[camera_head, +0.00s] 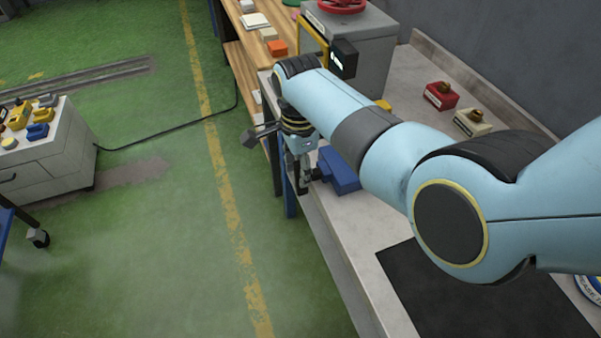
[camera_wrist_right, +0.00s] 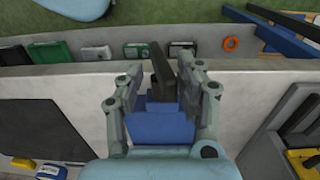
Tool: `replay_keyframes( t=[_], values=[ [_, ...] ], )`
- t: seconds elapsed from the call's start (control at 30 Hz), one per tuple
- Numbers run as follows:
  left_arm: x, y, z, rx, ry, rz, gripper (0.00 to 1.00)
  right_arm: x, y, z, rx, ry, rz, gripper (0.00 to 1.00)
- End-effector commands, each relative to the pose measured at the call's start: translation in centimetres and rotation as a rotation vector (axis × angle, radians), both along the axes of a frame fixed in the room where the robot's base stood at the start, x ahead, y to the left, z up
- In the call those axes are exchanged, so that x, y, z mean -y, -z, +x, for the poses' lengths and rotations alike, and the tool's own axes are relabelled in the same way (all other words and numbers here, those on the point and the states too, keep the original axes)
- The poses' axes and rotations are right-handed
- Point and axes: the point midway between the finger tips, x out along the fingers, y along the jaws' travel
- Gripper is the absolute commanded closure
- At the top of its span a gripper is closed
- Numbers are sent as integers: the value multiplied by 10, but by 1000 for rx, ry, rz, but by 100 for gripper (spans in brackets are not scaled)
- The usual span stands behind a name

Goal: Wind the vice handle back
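The blue vice (camera_head: 338,170) is fixed at the front edge of the grey worktop. My right arm reaches over the worktop, and my right gripper (camera_head: 300,172) points down at the vice's front end. In the right wrist view, the blue vice body (camera_wrist_right: 160,125) lies between and beyond the fingers. A dark upright bar (camera_wrist_right: 160,68), apparently the vice handle, shows between the fingertips of my right gripper (camera_wrist_right: 162,85). The fingers stand apart, with a gap visible at the left of the bar; contact at the right is unclear. My left gripper is out of view.
A grey machine with a red handwheel (camera_head: 340,5) stands behind my arm. A red box (camera_head: 440,95) and a cream box (camera_head: 472,122) sit along the wall. A dark mat (camera_head: 480,300) covers the near worktop. The green floor (camera_head: 180,230) at the left is open.

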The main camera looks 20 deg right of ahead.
Motion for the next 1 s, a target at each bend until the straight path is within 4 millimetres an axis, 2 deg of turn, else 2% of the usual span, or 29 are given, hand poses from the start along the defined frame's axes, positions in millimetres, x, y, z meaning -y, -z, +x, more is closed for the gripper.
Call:
replay_keyframes(
  t=[0.1, 0.2, 0.47, 0.77, 1.0],
  values=[
    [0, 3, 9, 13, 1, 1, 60, 0, 14, 0, 0, 0, 0, 63],
    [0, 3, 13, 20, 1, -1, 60, 0, 20, 0, 1, 0, 0, 63],
    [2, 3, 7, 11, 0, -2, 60, 0, 21, 0, 2, 0, 0, 63],
    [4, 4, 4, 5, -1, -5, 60, 0, 21, 0, 1, 0, 0, 100],
    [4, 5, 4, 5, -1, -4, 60, 0, 21, 0, -6, 0, 0, 100]
  ],
)
